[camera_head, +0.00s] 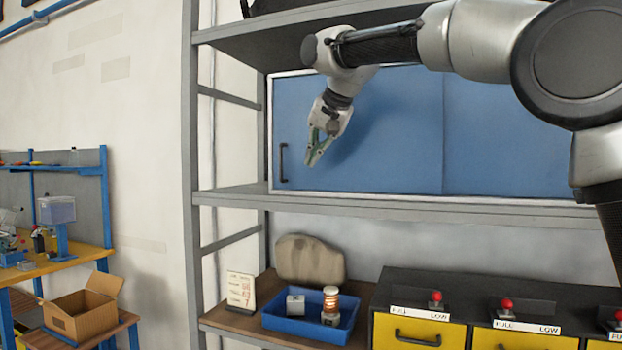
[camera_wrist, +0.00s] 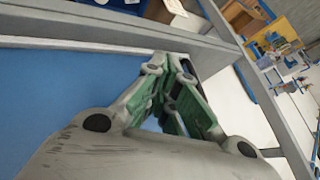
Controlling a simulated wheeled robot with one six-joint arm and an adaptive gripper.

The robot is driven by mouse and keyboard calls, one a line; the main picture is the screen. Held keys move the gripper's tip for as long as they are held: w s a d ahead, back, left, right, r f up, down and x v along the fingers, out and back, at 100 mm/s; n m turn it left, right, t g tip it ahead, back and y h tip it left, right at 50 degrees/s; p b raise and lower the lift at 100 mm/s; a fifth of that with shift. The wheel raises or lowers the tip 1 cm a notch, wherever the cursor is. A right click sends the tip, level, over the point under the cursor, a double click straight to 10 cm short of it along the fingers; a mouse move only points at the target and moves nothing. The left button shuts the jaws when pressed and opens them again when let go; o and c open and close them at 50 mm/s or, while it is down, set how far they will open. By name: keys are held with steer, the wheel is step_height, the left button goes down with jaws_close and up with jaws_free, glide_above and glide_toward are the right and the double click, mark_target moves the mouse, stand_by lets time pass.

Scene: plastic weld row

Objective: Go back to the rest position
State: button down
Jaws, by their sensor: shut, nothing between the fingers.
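My gripper (camera_head: 316,157) hangs in front of the blue sliding-door cabinet on the shelf rack in the head view, fingers pointing down and slightly left. It is shut and holds nothing. In the wrist view my gripper (camera_wrist: 188,112) shows its green-padded fingers drawn together, with the blue door panel (camera_wrist: 60,95) close on the left. The blue cabinet door (camera_head: 370,130) has a dark vertical handle (camera_head: 283,162) to the left of my gripper. The door appears closed.
Below the cabinet shelf (camera_head: 400,208), a blue tray (camera_head: 283,322) holds a grey block and a coil-like part. Yellow drawers (camera_head: 418,333) with red knobs stand at right. A rack post (camera_head: 190,180) is at left. An open cardboard box (camera_head: 85,312) sits at far left.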

steer(key=s+d+f+n+g+h, duration=0.1)
steer(key=s+d+f+n, duration=0.1)
steer(key=f, duration=0.3)
steer(key=s+d+f+n+g, duration=0.1)
steer(key=s+d+f+n, duration=0.15)
steer(key=f, duration=0.35)
steer(key=s+d+f+m+h, duration=0.1)
steer(key=s+d+f, duration=0.4)
steer(key=s+d, duration=0.4)
steer(key=s+d+f+m+h, duration=0.1)
steer(key=s+d+f, duration=0.5)
steer(key=s+d, duration=0.4)
steer(key=s+d+f+m+h, duration=0.1)
steer(key=s+d+f, duration=0.4)
steer(key=s+d, duration=0.5)
steer(key=shift+d+f+h, duration=0.2)
steer(key=shift+d+h, duration=0.1)
steer(key=shift+d, duration=3.85)
